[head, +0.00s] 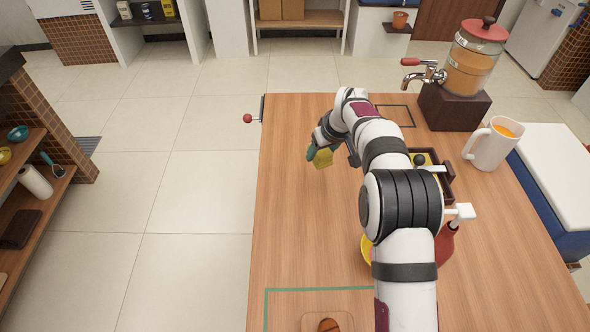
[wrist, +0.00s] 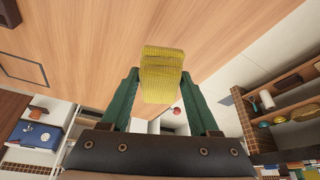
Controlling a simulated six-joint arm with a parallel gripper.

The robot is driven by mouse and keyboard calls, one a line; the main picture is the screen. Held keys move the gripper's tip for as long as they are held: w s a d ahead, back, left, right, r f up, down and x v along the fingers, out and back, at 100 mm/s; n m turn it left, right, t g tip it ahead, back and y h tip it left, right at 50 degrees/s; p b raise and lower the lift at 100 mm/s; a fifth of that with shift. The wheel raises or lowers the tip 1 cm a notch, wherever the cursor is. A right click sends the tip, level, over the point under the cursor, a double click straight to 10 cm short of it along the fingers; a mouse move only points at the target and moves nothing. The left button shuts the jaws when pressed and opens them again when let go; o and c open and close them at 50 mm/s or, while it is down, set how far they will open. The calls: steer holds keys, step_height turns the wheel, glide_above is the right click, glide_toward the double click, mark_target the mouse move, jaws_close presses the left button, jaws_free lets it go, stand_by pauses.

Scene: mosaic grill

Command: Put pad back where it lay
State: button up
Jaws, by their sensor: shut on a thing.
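The pad is a yellow, ribbed block (head: 323,158) at the end of my arm, over the left far part of the wooden table (head: 300,220). My gripper (head: 314,153) has green fingers and is shut on it. In the wrist view the pad (wrist: 161,75) sits between the two green fingers of my gripper (wrist: 160,85) and sticks out past their tips. The wood lies beyond the pad there. I cannot tell how high the pad is above the table. A thin dark square outline (head: 409,123) is on the table to the right of my gripper, partly hidden by my arm.
A drink dispenser (head: 472,65) stands on a dark block at the far right, with a white mug (head: 491,145) near it. A dark tray (head: 449,185), a yellow dish (head: 366,250) and a red bottle (head: 446,244) are partly behind my arm.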

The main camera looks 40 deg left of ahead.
steer(key=s+a+f, duration=0.1)
steer(key=a, duration=0.1)
steer(key=s+a+f, duration=0.1)
steer(key=a+f, duration=0.1)
steer(key=a, duration=0.1)
steer(key=s+a+f, duration=0.1)
steer(key=a+f, duration=0.1)
steer(key=a, duration=0.1)
steer(key=shift+s+f, duration=0.15)
steer(key=shift+s, duration=0.1)
steer(key=shift+a+f, duration=0.15)
steer(key=shift+f, duration=1.95)
steer(key=shift+f, duration=0.1)
steer(key=o, duration=1.2)
